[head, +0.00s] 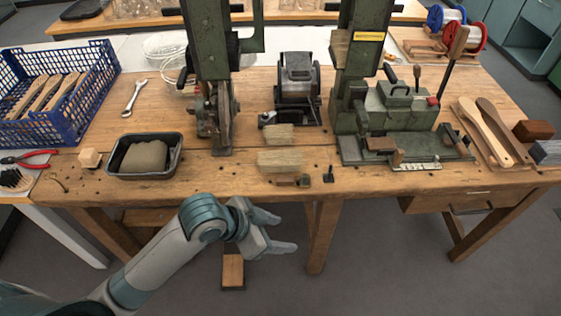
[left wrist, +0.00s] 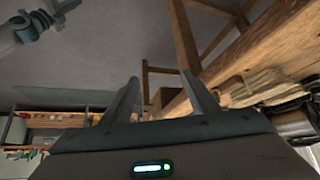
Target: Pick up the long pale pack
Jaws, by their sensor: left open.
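Two pale bristle packs lie near the front middle of the wooden bench. The front pack (head: 281,161) looks a little longer than the one behind it (head: 279,136). Both lie flat, apart from each other. My left gripper (head: 274,230) is open and empty, in front of the bench edge and below the packs in the head view. In the left wrist view its two fingers (left wrist: 162,98) stand apart with nothing between them. A pale bundle (left wrist: 262,86) shows at the right there; I cannot tell which pack it is. A grey part of my other arm shows at upper left, its jaws unclear.
Green machines (head: 212,80) (head: 390,110) stand on either side of the packs, with a dark grinder (head: 297,85) behind. A small brown block (head: 286,183) and a dark clip lie just in front. A black tray (head: 120,172) stands left. The bench edge lies between gripper and packs.

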